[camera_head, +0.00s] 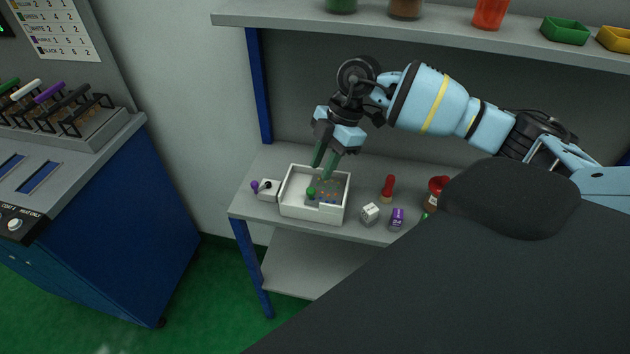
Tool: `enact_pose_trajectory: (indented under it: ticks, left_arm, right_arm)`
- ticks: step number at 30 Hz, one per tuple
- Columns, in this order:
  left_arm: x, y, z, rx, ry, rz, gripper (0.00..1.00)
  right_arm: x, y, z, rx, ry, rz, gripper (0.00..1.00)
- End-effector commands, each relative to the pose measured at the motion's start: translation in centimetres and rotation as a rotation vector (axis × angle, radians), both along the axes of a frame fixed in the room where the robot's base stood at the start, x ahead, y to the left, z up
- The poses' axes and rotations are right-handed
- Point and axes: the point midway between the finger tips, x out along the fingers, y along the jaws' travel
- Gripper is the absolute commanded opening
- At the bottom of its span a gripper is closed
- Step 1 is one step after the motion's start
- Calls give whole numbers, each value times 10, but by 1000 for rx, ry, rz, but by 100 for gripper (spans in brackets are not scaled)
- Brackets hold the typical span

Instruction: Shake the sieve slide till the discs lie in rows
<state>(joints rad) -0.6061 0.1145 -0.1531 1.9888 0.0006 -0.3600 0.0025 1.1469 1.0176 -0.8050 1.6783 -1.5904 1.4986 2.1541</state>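A white open-topped box (298,207) stands on the grey table. Inside it is a dark grey plate (328,189) with small coloured spots, which look like the discs; they are too small to tell whether they lie in rows. A green knob (311,191) stands at the plate's left side. My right gripper (322,171) points down over the box, with its two green fingers apart and nothing seen between them. I cannot tell whether a fingertip touches the plate. My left gripper is not in view.
A small white block with a purple knob (255,186) is left of the box. A shelf (420,31) with containers runs above; a blue cabinet (120,235) stands left.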

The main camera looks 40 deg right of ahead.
Motion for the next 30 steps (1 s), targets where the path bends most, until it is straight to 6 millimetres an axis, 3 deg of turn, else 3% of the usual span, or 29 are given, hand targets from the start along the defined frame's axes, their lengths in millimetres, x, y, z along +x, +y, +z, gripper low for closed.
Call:
enact_pose_trajectory:
  ticks: [9,22,30]
  left_arm:
    - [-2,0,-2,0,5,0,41]
    - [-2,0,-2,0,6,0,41]
    - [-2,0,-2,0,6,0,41]
  right_arm:
    - [1,17,-42,0,2,1,29]
    - [1,21,-52,0,0,0,29]
    - [1,21,-52,0,0,0,0]
